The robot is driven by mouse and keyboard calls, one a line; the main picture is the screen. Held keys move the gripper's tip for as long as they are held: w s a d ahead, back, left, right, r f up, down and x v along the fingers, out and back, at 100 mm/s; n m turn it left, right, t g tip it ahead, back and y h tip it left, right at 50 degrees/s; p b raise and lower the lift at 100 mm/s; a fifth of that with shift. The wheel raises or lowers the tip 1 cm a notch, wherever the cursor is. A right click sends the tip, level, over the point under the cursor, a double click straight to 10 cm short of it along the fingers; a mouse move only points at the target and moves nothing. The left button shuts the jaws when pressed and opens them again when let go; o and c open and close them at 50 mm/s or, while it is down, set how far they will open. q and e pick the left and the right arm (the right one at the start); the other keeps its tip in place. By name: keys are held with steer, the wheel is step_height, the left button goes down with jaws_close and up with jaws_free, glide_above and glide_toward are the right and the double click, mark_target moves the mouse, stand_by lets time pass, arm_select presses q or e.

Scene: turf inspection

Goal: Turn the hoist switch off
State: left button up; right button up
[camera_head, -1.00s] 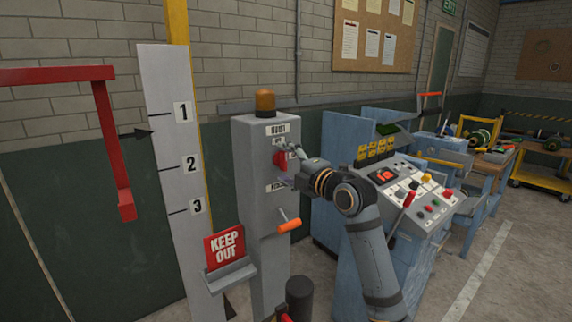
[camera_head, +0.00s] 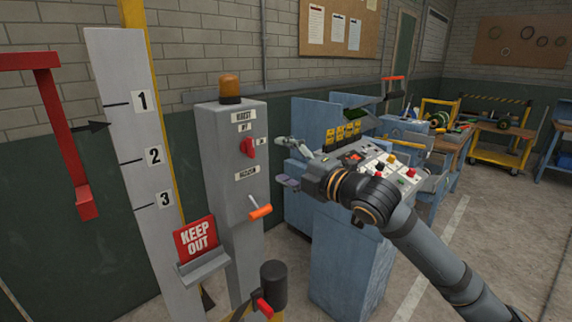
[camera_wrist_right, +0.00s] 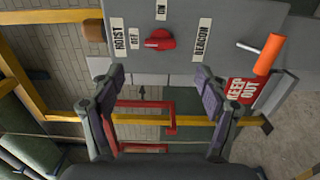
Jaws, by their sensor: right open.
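The hoist switch, a red knob (camera_head: 248,148), is on the front of a grey post (camera_head: 241,205) below an orange beacon lamp. The HOIST and OFF labels are above it, and ON is at its right. The knob looks upright, in line with OFF. In the right wrist view the knob (camera_wrist_right: 160,39) lies lengthwise toward the OFF label (camera_wrist_right: 134,38), with ON at the top. My right gripper (camera_head: 284,160) is open and empty, to the right of the post and apart from the knob. My left gripper is not in view.
An orange-handled lever (camera_head: 260,211) sticks out low on the post. A KEEP OUT sign (camera_head: 196,239) and a numbered scale board (camera_head: 133,150) stand at left. A black bollard (camera_head: 273,283) is in front. A blue control console (camera_head: 350,255) is behind my right arm.

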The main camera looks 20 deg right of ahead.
steer(key=shift+s+a, duration=0.1)
steer(key=shift+s, duration=0.45)
steer(key=shift+f, duration=0.1)
